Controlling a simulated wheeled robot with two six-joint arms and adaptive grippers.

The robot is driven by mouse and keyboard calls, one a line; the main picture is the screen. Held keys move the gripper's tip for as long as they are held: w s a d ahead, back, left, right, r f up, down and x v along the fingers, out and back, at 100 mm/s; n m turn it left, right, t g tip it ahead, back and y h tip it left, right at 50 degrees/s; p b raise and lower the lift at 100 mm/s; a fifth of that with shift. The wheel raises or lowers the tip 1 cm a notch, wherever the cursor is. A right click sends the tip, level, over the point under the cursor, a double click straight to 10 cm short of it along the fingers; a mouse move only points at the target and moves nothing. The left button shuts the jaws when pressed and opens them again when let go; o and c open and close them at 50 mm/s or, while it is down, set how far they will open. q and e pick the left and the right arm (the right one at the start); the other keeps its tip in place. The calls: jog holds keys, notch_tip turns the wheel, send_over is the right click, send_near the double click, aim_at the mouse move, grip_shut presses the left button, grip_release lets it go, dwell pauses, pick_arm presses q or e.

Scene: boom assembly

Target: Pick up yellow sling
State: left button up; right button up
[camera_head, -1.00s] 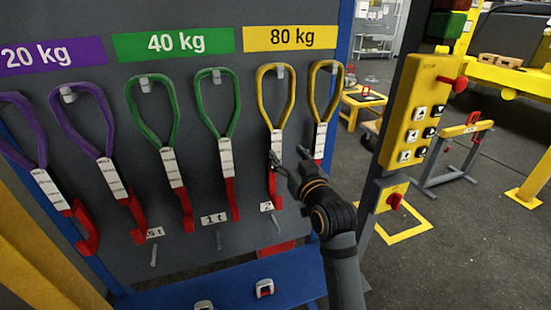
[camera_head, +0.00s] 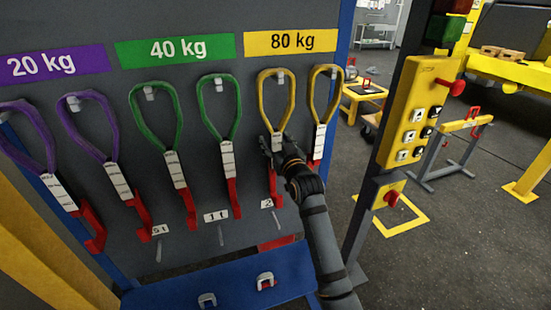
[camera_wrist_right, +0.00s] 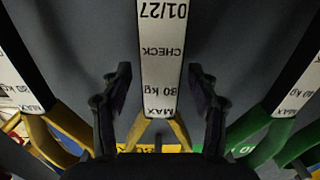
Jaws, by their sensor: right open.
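Two yellow slings hang from pegs under the 80 kg sign, each with a white label and a red hook. The left yellow sling (camera_head: 261,98) is directly in front of my right gripper (camera_head: 271,145). The right yellow sling (camera_head: 312,95) hangs beside it. In the right wrist view, the white label (camera_wrist_right: 160,60) of a yellow sling sits between the two open fingers of my right gripper (camera_wrist_right: 158,88), with a gap on each side. The gripper and arm hide part of that label in the head view. My left gripper is not in view.
Green slings (camera_head: 179,118) hang under the 40 kg sign and purple slings (camera_head: 92,152) under the 20 kg sign, left of the yellow ones. A yellow control box (camera_head: 417,110) stands on a post at right. A blue ledge (camera_head: 235,285) runs below the board.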

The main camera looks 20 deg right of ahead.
jog(key=shift+s, duration=0.1)
jog(key=shift+c, duration=1.3)
grip_shut()
jog(key=shift+r, duration=0.2)
